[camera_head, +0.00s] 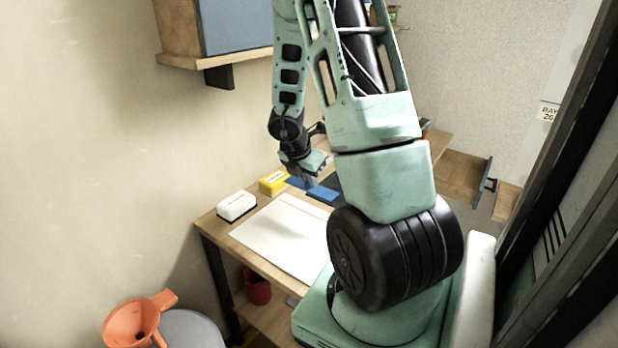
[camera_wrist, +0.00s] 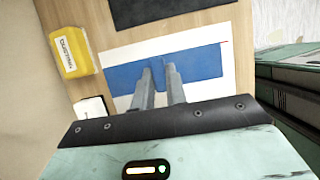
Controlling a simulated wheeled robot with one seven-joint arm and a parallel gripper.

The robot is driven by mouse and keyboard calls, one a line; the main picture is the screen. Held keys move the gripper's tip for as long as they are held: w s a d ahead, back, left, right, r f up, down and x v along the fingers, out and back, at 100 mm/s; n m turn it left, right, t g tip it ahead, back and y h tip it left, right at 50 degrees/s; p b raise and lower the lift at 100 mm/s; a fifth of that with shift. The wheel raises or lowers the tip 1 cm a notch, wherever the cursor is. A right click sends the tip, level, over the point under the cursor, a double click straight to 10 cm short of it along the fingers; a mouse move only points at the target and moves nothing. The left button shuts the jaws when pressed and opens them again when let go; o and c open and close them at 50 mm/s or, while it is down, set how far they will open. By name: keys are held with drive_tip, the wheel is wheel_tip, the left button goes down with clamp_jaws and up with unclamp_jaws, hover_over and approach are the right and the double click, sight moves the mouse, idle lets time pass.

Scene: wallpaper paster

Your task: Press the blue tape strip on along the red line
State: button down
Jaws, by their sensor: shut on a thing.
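My gripper (camera_head: 312,182) hangs over the back part of the worktable. In the wrist view, its two grey fingers (camera_wrist: 161,72) are close together at the middle of the blue tape strip (camera_wrist: 205,77), shut on it. The strip extends to both sides of the fingers over a white surface (camera_wrist: 120,54). In the head view, blue shows beside the fingertips (camera_head: 322,194). A white sheet (camera_head: 280,238) lies flat on the table, with a faint thin line near its back edge. I cannot tell surely whether this is the red line. Contact under the strip is hidden.
A yellow box (camera_head: 273,182) and a white block (camera_head: 237,206) stand along the table's wall side. A dark mat (camera_wrist: 165,10) lies beyond the strip. An orange funnel (camera_head: 138,322) is at lower left. A wall cabinet (camera_head: 235,25) hangs above.

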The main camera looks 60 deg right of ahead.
drive_tip(key=b, duration=0.8)
hover_over(312, 219)
drive_tip(key=a, duration=0.2)
drive_tip(key=shift+w+d+f, duration=0.1)
drive_tip(key=shift+d+f, duration=0.05)
drive_tip(key=shift+f, duration=2.1)
drive_tip(key=shift+w+d+f, duration=0.1)
drive_tip(key=shift+f, duration=2.15)
drive_tip(key=shift+s+f+b, duration=0.1)
drive_tip(key=shift+f+b, duration=1.35)
drive_tip(key=shift+f, duration=0.1)
drive_tip(key=c, duration=1.3)
unclamp_jaws()
drive_tip(key=shift+c, duration=0.2)
drive_tip(key=s+p+v, duration=0.1)
drive_tip(key=p+v, duration=0.5)
drive_tip(key=v, duration=1.1)
drive_tip(key=shift+w+r, duration=0.25)
drive_tip(key=shift+w, duration=0.25)
